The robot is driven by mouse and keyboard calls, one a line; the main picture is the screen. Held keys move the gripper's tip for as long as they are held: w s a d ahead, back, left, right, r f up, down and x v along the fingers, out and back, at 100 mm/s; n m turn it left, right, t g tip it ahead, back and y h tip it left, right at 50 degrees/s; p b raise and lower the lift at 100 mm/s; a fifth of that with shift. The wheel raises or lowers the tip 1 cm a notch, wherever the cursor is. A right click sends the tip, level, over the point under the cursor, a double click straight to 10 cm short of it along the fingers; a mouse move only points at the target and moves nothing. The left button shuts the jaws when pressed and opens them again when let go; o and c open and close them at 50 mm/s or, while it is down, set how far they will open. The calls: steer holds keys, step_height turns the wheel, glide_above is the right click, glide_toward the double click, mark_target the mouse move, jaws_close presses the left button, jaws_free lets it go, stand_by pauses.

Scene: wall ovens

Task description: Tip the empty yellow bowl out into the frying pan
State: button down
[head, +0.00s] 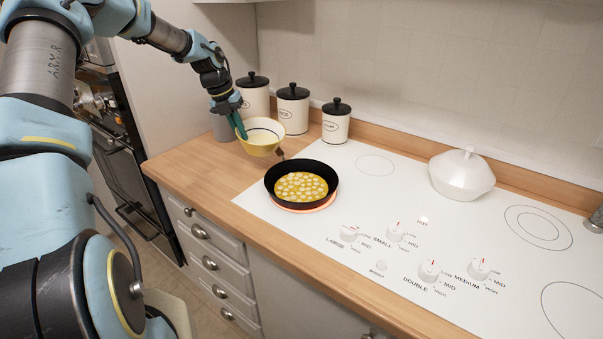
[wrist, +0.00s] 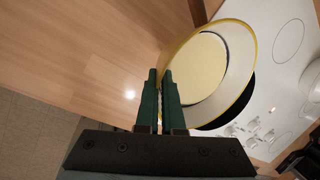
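The yellow bowl (head: 262,148), pale inside with a dark line near its rim, is at the left of the hob beside the frying pan. It looks empty in the wrist view (wrist: 200,70). My gripper (head: 241,130) has its green fingers closed on the bowl's left rim; the rim runs between the fingertips in the wrist view (wrist: 160,80). The bowl is roughly upright; I cannot tell whether it touches the counter. The black frying pan (head: 271,190) holds a yellow mixture with pale pieces (head: 301,187). Its handle points back toward the bowl.
The pan stands on a red-glowing burner (head: 312,208) of the white hob (head: 380,205). Three white canisters with black lids (head: 292,110) stand behind the bowl. A white lidded pot (head: 462,175) is at the right. The wooden counter (head: 195,165) is clear at the left.

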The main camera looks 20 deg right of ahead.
steer(key=shift+s+d+r+t+y, duration=0.25)
steer(key=shift+s+r+t, duration=0.35)
steer(key=shift+r, duration=0.1)
steer(key=shift+s+d+r+t+y, duration=0.25)
steer(key=shift+s+r+t, duration=0.35)
steer(key=shift+r, duration=0.1)
steer(key=shift+s+d+r+m+t+y, duration=0.2)
steer(key=shift+s+d+r+t, duration=0.2)
steer(key=shift+s+r, duration=0.2)
steer(key=shift+s+d+r+m+t+y, duration=0.1)
steer(key=shift+s+d+r+t+y, duration=0.15)
steer(key=shift+s+r+t, duration=0.3)
steer(key=shift+s+d+r+t, duration=0.15)
steer(key=shift+s+r+t, duration=0.1)
steer(key=shift+s+t, duration=0.15)
steer(key=shift+s+d+r+t+y, duration=0.3)
steer(key=shift+s+r+t+y, duration=0.1)
steer(key=shift+s+r+t, duration=0.3)
steer(key=shift+s+d+r+t+y, duration=0.35)
steer(key=shift+s+r+t, duration=0.25)
steer(key=shift+r+t, duration=0.15)
stand_by(1.4)
steer(key=shift+s+d+r+m+t+b, duration=0.1)
steer(key=shift+s+r+m+t+b, duration=0.25)
steer(key=shift+b, duration=0.55)
